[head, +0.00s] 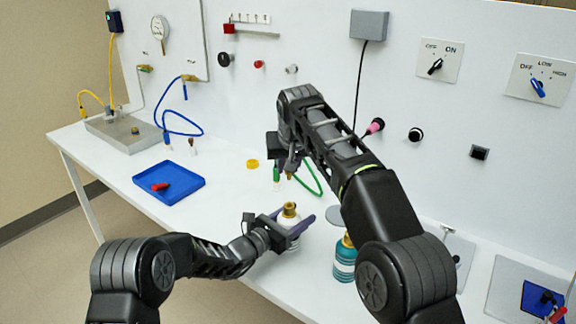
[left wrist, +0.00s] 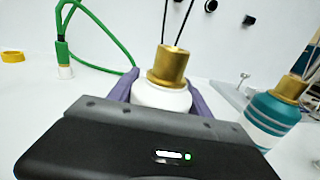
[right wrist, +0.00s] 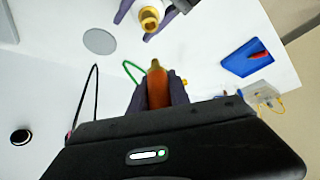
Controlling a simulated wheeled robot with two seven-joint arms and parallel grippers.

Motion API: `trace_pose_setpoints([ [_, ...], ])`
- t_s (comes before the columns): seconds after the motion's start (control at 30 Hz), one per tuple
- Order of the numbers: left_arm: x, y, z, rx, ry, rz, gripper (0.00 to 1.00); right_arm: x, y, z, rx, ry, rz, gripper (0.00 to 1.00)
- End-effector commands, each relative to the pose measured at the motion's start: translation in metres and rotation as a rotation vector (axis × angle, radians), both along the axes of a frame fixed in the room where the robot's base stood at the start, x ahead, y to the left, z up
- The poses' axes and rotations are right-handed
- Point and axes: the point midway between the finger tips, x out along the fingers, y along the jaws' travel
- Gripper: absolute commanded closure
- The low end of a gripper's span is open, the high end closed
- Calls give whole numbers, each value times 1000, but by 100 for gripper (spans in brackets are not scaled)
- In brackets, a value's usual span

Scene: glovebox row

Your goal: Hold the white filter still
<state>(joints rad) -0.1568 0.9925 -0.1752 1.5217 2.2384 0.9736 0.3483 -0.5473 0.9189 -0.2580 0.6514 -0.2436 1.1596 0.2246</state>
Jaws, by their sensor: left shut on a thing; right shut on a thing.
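The white filter (head: 290,222), with a brass top, stands upright at the front of the bench. My left gripper (head: 297,226) is shut on it, its purple fingers on either side. In the left wrist view the filter's white body (left wrist: 160,97) shows between the fingers; its lower part is hidden. In the right wrist view its open brass top (right wrist: 150,18) shows. My right gripper (head: 289,170) is above the bench, behind the filter. It is shut on an orange-brown piece with a brass tip (right wrist: 157,88), apart from the filter.
A teal-banded bottle (head: 344,262) stands right of the filter, near a grey disc (right wrist: 100,41). A green hose (head: 312,178) lies behind. A blue tray (head: 170,190) holds a red item. A yellow ring (head: 252,163) lies on the bench.

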Motion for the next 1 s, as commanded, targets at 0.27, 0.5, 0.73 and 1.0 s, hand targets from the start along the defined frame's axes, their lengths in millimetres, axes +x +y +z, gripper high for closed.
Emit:
trace_pose_setpoints([
  [0.27, 0, 0, 0, 1, 1, 0, 29, 0, 0, 0, 0, -1, 0, 100],
  [0.5, 0, 0, 0, 0, 0, 0, 18, 0, 0, 0, 0, -1, 0, 100],
  [0.73, -2, 2, 0, 1, 1, 1, 18, 0, 0, 0, 0, -1, 0, 100],
  [1.0, -25, 27, 1, -1, 1, 3, 18, 0, 0, 0, 0, -1, 0, 100],
])
